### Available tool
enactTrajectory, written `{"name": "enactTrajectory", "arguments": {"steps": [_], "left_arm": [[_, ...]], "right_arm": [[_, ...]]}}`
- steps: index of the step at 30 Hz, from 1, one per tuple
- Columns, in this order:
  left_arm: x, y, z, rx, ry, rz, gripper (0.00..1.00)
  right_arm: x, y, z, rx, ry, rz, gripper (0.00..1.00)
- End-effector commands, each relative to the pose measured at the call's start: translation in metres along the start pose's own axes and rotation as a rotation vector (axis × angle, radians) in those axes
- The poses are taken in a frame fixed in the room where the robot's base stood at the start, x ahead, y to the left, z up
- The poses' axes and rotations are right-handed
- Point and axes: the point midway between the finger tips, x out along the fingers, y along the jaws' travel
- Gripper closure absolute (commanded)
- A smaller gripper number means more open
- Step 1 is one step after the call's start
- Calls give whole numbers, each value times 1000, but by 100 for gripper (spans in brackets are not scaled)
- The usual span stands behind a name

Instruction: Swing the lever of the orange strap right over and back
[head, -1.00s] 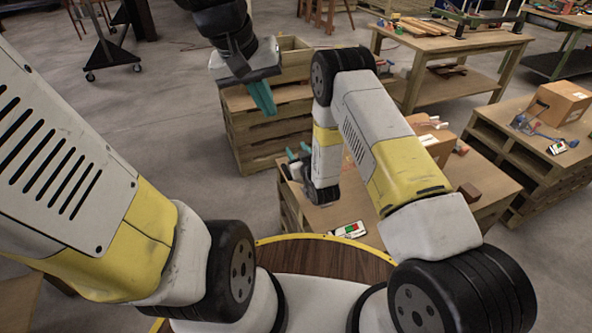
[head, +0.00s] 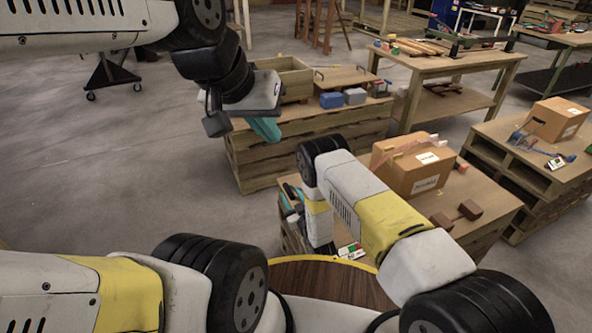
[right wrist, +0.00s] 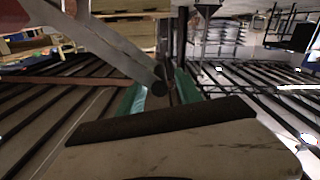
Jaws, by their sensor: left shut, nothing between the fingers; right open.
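An orange-pink strap (head: 402,150) runs over the cardboard box (head: 425,178) on the near wooden stand, right of my right arm. Its lever is too small to make out. My left gripper (head: 264,129) is shut and empty, in front of the wooden crate stack and well left of the box. My right gripper (head: 291,196) is open, low at the left edge of the near stand and partly hidden by my own arm. In the right wrist view, its teal fingers (right wrist: 160,95) stand apart; I cannot identify the dark bars beyond them.
A brown block-ended piece (head: 455,216) lies near the box. A second box (head: 556,120) with blue and red items beside it sits on a pallet at right. A blue case (head: 331,100) and a grey-blue one lie on the crate stack. Open floor lies at left.

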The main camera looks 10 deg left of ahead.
Motion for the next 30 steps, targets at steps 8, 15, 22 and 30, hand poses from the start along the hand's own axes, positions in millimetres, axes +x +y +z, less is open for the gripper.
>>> {"name": "enactTrajectory", "arguments": {"steps": [8,15,22,30], "left_arm": [[0,0,0,-1,0,0,100],[0,0,0,-1,0,0,100],[0,0,0,-1,0,0,100],[0,0,0,-1,0,0,100]], "right_arm": [[43,0,1,0,0,0,59],[53,0,0,1,-2,0,59],[53,0,0,0,-2,0,66],[53,0,0,1,-2,0,100]]}}
